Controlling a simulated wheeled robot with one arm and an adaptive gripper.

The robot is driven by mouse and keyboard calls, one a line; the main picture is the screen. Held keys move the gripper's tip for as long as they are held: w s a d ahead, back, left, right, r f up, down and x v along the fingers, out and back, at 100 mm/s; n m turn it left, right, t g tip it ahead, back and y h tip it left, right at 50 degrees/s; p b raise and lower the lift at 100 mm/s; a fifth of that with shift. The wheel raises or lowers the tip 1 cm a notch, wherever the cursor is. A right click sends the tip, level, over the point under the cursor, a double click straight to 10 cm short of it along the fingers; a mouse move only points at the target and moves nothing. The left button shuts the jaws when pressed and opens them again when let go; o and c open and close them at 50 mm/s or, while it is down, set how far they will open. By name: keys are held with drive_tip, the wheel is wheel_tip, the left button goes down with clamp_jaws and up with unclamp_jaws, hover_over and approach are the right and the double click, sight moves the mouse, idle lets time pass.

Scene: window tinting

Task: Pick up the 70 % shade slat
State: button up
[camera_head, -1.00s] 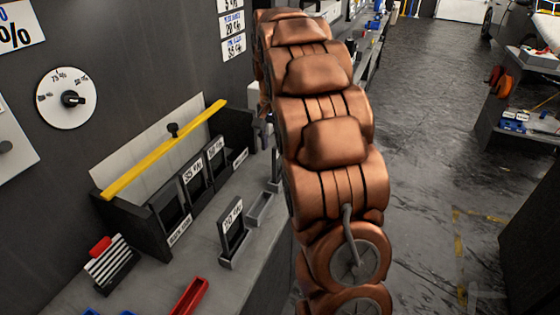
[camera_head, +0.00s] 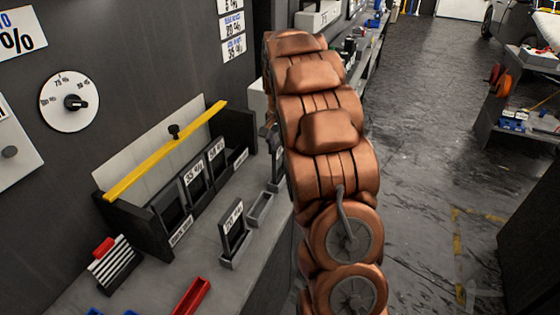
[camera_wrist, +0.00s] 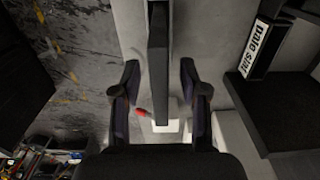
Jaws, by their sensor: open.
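In the head view, a dark framed slat (camera_head: 233,228) stands upright in a small grey holder on the bench. Its white label seems to read 70 %, but the print is small. Other dark framed slats (camera_head: 194,183) stand in the black rack behind it, one labelled about 35 %. In the wrist view, my gripper (camera_wrist: 159,64) is open, with one dark finger on each side of a narrow dark upright piece (camera_wrist: 158,42). Small gaps show on both sides. I cannot tell which slat this piece is. My arm hides the gripper's fingers in the head view.
The black rack (camera_head: 150,225) has a yellow bar (camera_head: 165,150) along its top. An empty grey holder (camera_head: 262,207), a red tray (camera_head: 190,297) and a striped block (camera_head: 112,262) are on the bench. Open floor (camera_head: 430,130) lies to the right.

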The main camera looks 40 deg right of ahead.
sight(279, 159)
drive_tip(key=f+p, duration=0.1)
drive_tip(key=f, duration=0.2)
drive_tip(key=shift+a, duration=0.2)
drive_tip(key=shift+f+p, duration=0.3)
drive_tip(key=shift+f, duration=0.25)
clamp_jaws()
